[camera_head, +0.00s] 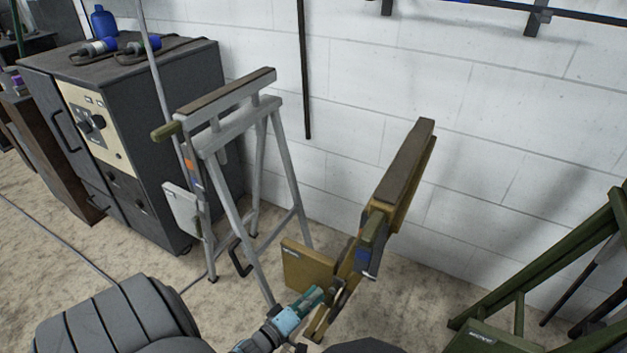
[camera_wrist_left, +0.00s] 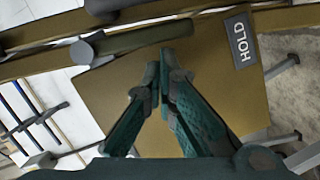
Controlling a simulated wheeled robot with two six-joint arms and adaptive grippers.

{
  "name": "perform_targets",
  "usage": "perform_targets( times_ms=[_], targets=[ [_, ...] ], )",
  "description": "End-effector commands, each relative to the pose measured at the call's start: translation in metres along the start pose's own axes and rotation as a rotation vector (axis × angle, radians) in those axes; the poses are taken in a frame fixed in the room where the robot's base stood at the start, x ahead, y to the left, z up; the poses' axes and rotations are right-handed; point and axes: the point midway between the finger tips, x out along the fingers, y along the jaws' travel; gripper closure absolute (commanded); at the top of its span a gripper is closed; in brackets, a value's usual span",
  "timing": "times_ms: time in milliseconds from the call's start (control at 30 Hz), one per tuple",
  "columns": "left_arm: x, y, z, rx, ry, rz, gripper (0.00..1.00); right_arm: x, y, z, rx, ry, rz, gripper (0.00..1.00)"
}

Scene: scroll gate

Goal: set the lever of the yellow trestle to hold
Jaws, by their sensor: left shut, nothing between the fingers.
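The yellow trestle (camera_head: 405,175) stands right of centre in the head view, with a square yellow plate (camera_head: 308,268) low on its side. In the left wrist view the yellow plate (camera_wrist_left: 225,95) fills the middle and bears a dark HOLD label (camera_wrist_left: 241,41). A dark olive lever (camera_wrist_left: 140,40) runs from a round grey pivot (camera_wrist_left: 83,52) towards the label, its end short of it. My left gripper (camera_head: 316,293) is shut and empty beside the plate. My right gripper is out of view.
A grey trestle (camera_head: 235,125) with its own pale plate (camera_head: 182,208) stands to the left, beside a dark cabinet (camera_head: 140,130). A green frame (camera_head: 545,265) stands at the right. A white block wall (camera_head: 350,60) is behind. Bare floor (camera_head: 240,300) shows between.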

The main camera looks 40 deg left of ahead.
Motion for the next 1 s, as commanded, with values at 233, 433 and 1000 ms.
perform_targets(
  times_ms=[233,433,1000],
  targets=[
    [0.000,0.000,0.001,0.000,0.000,0.000,1.00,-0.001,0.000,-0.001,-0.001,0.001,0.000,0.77],
    [0.000,0.000,0.001,0.000,0.000,0.000,1.00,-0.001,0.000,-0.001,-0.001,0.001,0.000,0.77],
    [-0.058,-0.010,-0.037,0.000,-0.002,-0.004,1.00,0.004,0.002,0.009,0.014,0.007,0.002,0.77]
  ],
)
